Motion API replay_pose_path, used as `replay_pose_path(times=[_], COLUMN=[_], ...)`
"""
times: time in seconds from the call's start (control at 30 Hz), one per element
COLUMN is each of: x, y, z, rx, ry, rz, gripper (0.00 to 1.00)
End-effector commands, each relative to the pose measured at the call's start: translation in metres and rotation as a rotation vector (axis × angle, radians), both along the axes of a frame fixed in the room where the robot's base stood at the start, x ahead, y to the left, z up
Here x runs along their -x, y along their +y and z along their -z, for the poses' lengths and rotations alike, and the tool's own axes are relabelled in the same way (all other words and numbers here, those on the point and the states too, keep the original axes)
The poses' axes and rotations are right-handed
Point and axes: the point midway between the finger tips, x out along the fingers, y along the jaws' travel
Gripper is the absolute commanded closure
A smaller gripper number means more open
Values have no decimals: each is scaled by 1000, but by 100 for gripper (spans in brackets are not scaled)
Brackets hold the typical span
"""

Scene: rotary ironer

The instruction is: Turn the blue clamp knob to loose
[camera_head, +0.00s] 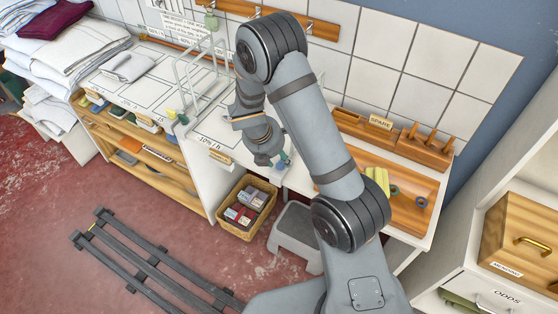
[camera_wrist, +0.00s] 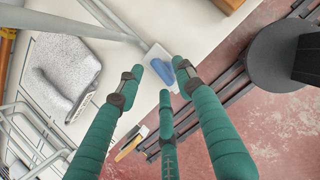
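The blue clamp knob (camera_wrist: 158,72) sits on a pale plate at the end of a grey bar in the wrist view. It is an elongated blue grip and points towards the gap between my fingertips. My gripper (camera_wrist: 161,78) has three green fingers, spread apart around the knob's near end. Whether any fingertip touches the knob cannot be told. In the head view my gripper (camera_head: 278,160) hangs at the right end of the white worktop, and a small blue patch beneath it appears to be the knob (camera_head: 281,167), mostly hidden.
A grey speckled block (camera_wrist: 66,76) with a handle lies left of the knob. A wicker basket (camera_head: 231,226) and a grey step stool (camera_head: 296,238) stand on the floor below. A wooden tray (camera_head: 408,205) lies to the right. Dark slatted rails (camera_head: 150,262) lie on the red floor.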

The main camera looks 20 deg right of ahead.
Motion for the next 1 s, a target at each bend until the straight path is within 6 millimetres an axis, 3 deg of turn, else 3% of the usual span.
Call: replay_pose_path(times=[0.13,0.47,1.0], x=[-3,-4,-4], y=[-4,-5,-5], z=[12,15,15], rx=[0,-1,-1], ry=[0,-1,-1], rz=[-1,1,1], gripper=[64,64,95])
